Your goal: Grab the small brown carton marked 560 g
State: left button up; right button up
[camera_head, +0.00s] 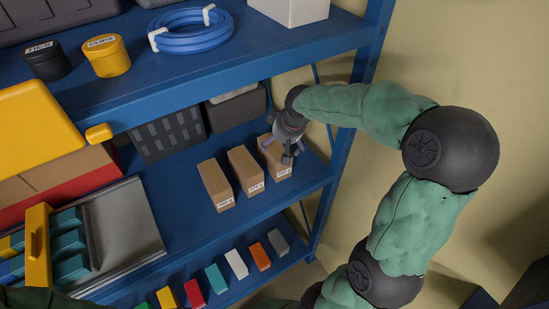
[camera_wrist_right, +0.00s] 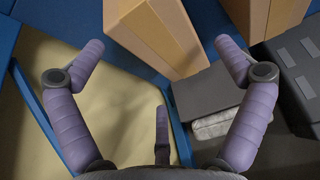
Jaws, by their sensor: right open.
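Three small brown cartons stand in a row on the blue middle shelf in the head view: a left one (camera_head: 215,186), a middle one (camera_head: 245,171) and a right one (camera_head: 280,171). Each has a white label low on its front, too small to read surely, so I cannot tell which is marked 560 g. My right gripper (camera_head: 286,150) is at the right carton and covers part of its top. In the wrist view this gripper (camera_wrist_right: 158,50) is open, with a carton (camera_wrist_right: 158,32) beyond and between its purple fingers. Another carton (camera_wrist_right: 268,14) shows beside it. My left gripper is not in view.
Dark grey bins (camera_head: 170,136) stand behind the cartons. The blue shelf post (camera_head: 340,165) is close to the right of my gripper. An upper shelf (camera_head: 225,65) overhangs the back. Several coloured small boxes (camera_head: 237,264) line the lower shelf. A metal tray (camera_head: 125,225) lies left.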

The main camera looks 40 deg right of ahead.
aim_at(279, 146)
jog(key=shift+b+x, duration=0.7)
jog(key=shift+x, duration=1.8)
jog(key=shift+f, duration=0.25)
jog(key=c, duration=1.6)
jog(key=shift+r, duration=0.1)
